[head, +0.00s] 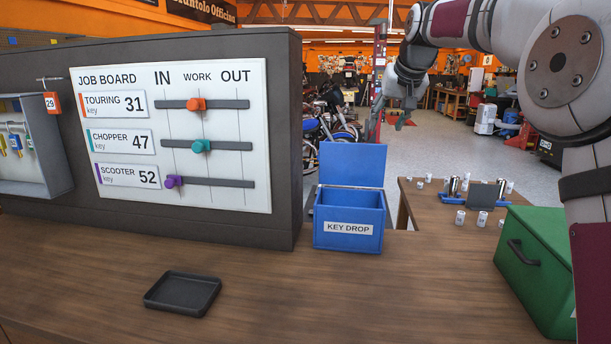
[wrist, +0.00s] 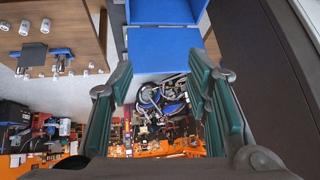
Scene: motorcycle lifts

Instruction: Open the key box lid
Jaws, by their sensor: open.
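The blue key box (head: 333,240), labelled KEY DROP, stands on the wooden counter right of the job board. Its lid (head: 352,164) stands raised at the back, so the inside shows. In the wrist view the box (wrist: 165,10) is at the top edge, with the lid (wrist: 163,48) below it. My gripper (head: 391,115) is up behind and to the right of the box in the head view, apart from the lid. In the wrist view its fingers (wrist: 162,82) are spread with nothing between them.
A job board (head: 230,195) with coloured sliders stands at left, beside an open grey key cabinet (head: 50,150). A black tray (head: 183,293) lies on the counter. A green box (head: 540,270) sits at right. A lower table (head: 425,200) behind holds small cans. The counter's front middle is clear.

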